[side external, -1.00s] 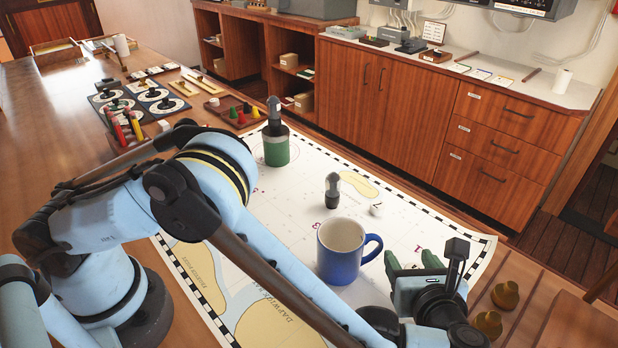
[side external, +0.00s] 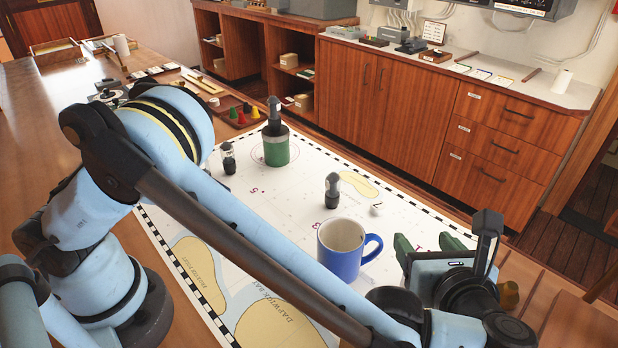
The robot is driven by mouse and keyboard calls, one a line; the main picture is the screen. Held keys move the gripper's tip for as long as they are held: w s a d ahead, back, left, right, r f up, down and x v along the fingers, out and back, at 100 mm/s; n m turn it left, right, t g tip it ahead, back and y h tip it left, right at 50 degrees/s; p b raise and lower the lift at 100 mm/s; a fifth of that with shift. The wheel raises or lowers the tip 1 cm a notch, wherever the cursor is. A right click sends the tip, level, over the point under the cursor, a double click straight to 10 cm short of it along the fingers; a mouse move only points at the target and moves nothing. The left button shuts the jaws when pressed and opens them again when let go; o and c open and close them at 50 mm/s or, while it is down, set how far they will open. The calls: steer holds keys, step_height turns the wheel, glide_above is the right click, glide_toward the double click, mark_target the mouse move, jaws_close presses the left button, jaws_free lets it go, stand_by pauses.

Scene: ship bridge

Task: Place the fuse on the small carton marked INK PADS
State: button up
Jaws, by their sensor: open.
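No fuse can be made out for certain; a small white piece (side external: 376,210) lies on the chart, too small to identify. No carton with readable INK PADS lettering shows; small cartons (side external: 289,60) sit on the shelves of the far cabinet, their marks too small to read. My gripper (side external: 428,244) is at the lower right, over the chart's right end, right of the blue mug. Its green fingers are apart with nothing seen between them. My arm hides part of the table's left side and foreground.
The blue mug (side external: 340,262) stands on the chart (side external: 300,240), close left of my gripper. A dark, grey-topped piece (side external: 332,190), a similar one (side external: 228,158) and a green cup (side external: 276,150) holding a dark tool stand farther back. A brass-coloured knob (side external: 509,296) is partly hidden behind my gripper.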

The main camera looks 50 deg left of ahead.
steer(key=shift+a+r, duration=0.1)
steer(key=shift+r, duration=0.25)
steer(key=w+a+r+n+g+h, duration=0.1)
steer(key=a+r+n+g+h, duration=0.1)
steer(key=a+n, duration=0.45)
steer(key=w+a+r+n+g+h, duration=0.1)
steer(key=a+r+n+g+h, duration=0.15)
steer(key=a, duration=0.65)
steer(key=s+a+f+n+t+h, duration=0.1)
steer(key=s+a+n+h, duration=0.4)
steer(key=s+a+n, duration=0.6)
steer(key=a+n+t, duration=0.1)
steer(key=n, duration=0.5)
steer(key=shift+h, duration=0.35)
